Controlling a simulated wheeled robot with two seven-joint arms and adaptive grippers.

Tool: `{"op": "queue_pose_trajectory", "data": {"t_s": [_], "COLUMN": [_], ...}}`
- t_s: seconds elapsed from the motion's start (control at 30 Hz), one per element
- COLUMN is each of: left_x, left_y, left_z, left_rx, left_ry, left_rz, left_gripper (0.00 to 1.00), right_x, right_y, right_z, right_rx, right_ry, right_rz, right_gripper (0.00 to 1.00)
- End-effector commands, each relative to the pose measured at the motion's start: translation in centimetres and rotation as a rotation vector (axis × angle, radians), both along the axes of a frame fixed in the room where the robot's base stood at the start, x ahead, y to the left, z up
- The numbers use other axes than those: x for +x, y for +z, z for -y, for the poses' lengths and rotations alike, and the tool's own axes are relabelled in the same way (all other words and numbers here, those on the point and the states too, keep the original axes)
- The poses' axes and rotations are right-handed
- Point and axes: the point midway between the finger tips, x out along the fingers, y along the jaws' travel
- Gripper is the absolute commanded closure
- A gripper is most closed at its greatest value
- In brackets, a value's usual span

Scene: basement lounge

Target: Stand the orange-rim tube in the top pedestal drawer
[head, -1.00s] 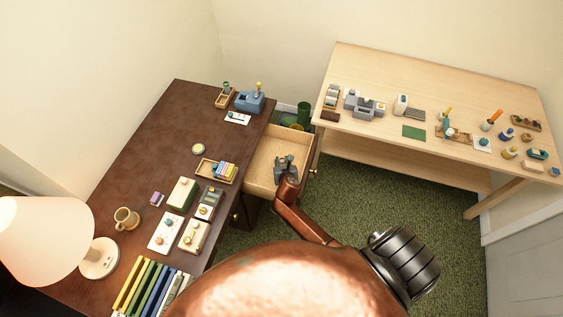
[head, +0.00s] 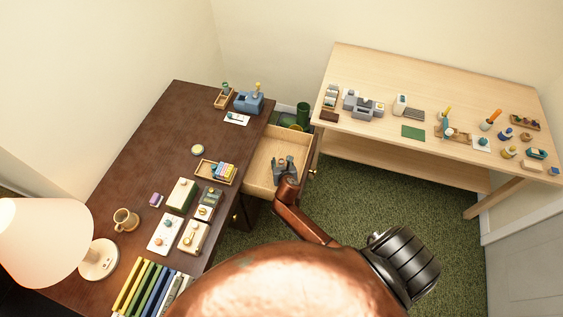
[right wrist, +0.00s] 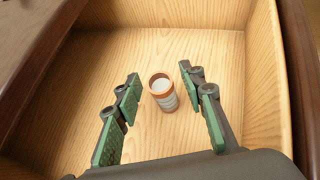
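The orange-rim tube (right wrist: 162,92) stands upright on the wooden floor of the open pedestal drawer (right wrist: 160,50) in the right wrist view. It has a whitish inside and a pale banded body. My right gripper (right wrist: 157,76) is open, with its green-padded fingers on either side of the tube and visible gaps to it. In the head view my right gripper (head: 285,163) reaches down into the pulled-out drawer (head: 262,152), and the tube cannot be made out there. My left gripper is not in view.
The dark desk (head: 160,130) stands left of the drawer, with a small tray of coloured items (head: 217,171) near its edge. A light wooden table (head: 430,85) with several small objects stands right. Green cylinders (head: 301,115) sit behind the drawer. Drawer walls surround my gripper closely.

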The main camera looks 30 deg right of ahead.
Motion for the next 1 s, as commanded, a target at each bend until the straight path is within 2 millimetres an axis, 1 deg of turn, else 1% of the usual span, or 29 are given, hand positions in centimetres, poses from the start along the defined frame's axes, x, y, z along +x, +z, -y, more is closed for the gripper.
{"op": "queue_pose_trajectory", "data": {"t_s": [0.17, 0.4, 0.6, 0.77, 1.0], "left_x": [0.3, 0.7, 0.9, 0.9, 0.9], "left_y": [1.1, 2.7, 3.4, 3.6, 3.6], "left_z": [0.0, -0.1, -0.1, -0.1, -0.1], "left_rx": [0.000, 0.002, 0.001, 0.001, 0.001], "left_ry": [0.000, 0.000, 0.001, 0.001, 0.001], "left_rz": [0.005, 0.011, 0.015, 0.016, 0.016], "left_gripper": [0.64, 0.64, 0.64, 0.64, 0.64], "right_x": [-1.8, -5.6, -7.9, -8.7, -8.9], "right_y": [1.7, 4.7, 6.4, 7.0, 7.0], "right_z": [-0.8, -2.7, -3.8, -4.2, -4.3], "right_rx": [0.000, 0.002, 0.000, 0.000, 0.000], "right_ry": [0.001, 0.000, -0.001, -0.001, -0.001], "right_rz": [0.001, 0.002, 0.002, 0.001, 0.001], "right_gripper": [0.63, 0.63, 0.63, 0.63, 0.63]}}
